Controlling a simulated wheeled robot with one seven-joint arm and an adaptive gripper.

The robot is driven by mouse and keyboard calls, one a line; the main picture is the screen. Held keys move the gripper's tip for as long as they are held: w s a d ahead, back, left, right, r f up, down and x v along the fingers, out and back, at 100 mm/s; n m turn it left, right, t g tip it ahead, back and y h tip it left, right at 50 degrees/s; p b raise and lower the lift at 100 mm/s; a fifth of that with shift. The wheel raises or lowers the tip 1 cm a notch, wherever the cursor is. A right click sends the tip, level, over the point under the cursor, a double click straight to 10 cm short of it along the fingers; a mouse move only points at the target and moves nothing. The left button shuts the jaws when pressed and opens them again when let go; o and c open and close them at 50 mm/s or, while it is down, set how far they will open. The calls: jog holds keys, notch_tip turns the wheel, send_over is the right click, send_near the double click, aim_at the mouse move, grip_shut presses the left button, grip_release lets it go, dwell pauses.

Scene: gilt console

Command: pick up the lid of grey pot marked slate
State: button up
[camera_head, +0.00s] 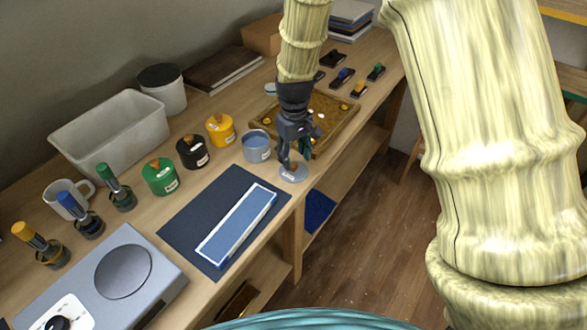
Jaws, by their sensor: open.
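The grey pot (257,147) stands on the wooden console just left of my gripper. It has no lid on it, and a small white label is on its side, too small to read. A round grey lid (291,177) with a white label lies flat near the console's front edge. My gripper (293,163) points down right over this lid, its dark fingers open around the lid's middle. The fingers partly hide the lid's top, and I cannot tell whether they touch it.
Black (193,152), green (161,177) and yellow (221,130) lidded pots stand left of the grey pot. A brown tray (345,128) with small items lies behind my gripper. A dark mat (185,219) with a blue-and-white block (237,226) lies in front. The console's edge is close.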

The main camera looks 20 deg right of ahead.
aim_at(294, 164)
jog(key=shift+s+a+f+p, duration=0.1)
jog(key=shift+f+p, duration=0.3)
jog(key=shift+f, duration=1.55)
jog(key=c, duration=1.1)
